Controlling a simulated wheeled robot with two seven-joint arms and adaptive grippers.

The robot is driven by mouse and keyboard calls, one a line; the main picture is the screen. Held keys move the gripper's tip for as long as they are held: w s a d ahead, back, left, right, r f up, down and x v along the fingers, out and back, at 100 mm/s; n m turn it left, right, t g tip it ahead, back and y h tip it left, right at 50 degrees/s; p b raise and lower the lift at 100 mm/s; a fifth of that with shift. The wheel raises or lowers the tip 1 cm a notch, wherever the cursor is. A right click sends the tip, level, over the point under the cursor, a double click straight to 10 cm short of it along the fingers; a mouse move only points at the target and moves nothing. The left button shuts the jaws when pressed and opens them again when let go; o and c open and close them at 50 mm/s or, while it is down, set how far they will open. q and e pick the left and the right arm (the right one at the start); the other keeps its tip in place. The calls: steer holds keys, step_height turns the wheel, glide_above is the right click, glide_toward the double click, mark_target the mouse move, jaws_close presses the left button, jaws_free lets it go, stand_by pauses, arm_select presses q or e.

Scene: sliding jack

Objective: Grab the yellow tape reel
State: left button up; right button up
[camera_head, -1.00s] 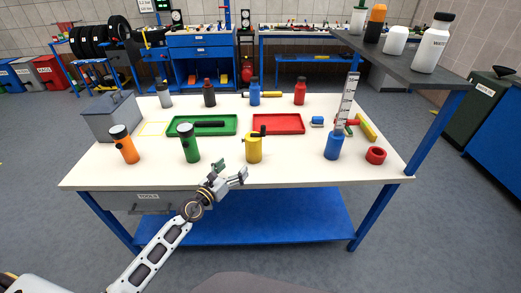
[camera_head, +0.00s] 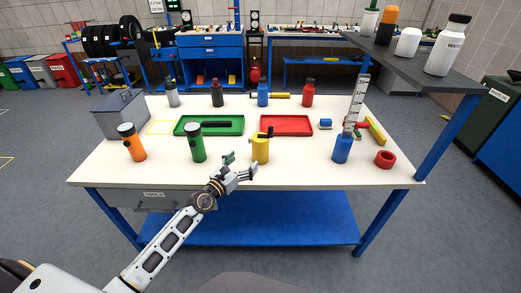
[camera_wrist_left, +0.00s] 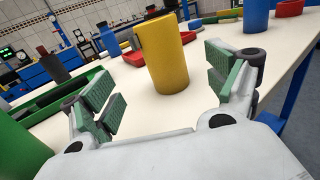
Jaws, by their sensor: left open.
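A yellow cylinder (camera_head: 261,151) stands upright near the front edge of the workbench, with a dark part at its top. It is the yellow thing closest to my left gripper, and I cannot make out a reel shape in it. My left gripper (camera_head: 240,166) is open and empty, just in front and to the left of it. In the left wrist view the yellow cylinder (camera_wrist_left: 163,58) stands ahead, between the lines of the two green-padded fingers and apart from them. A red ring-shaped reel (camera_head: 385,159) lies at the bench's right. My right gripper is not in view.
A green bottle (camera_head: 196,144) and an orange bottle (camera_head: 131,143) stand left of the cylinder. A blue bottle (camera_head: 342,149) stands to its right. Green (camera_head: 239,117) and red (camera_head: 310,118) trays lie behind. A raised grey shelf (camera_head: 450,74) overhangs at right.

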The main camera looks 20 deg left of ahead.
mark_target(255, 151)
arm_select(q)
steer(key=shift+x, duration=2.1)
steer(key=shift+w+d, duration=0.25)
steer(key=shift+w, duration=0.35)
steer(key=shift+w+d, duration=0.15)
steer(key=shift+w, duration=0.25)
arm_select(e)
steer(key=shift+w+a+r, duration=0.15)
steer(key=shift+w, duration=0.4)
arm_select(q)
steer(key=shift+w, duration=0.1)
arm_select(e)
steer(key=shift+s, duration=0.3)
arm_select(q)
steer(key=shift+w+d, duration=0.3)
steer(key=shift+w, duration=0.35)
steer(key=shift+b+x, duration=0.4)
steer(key=shift+x, duration=1.4)
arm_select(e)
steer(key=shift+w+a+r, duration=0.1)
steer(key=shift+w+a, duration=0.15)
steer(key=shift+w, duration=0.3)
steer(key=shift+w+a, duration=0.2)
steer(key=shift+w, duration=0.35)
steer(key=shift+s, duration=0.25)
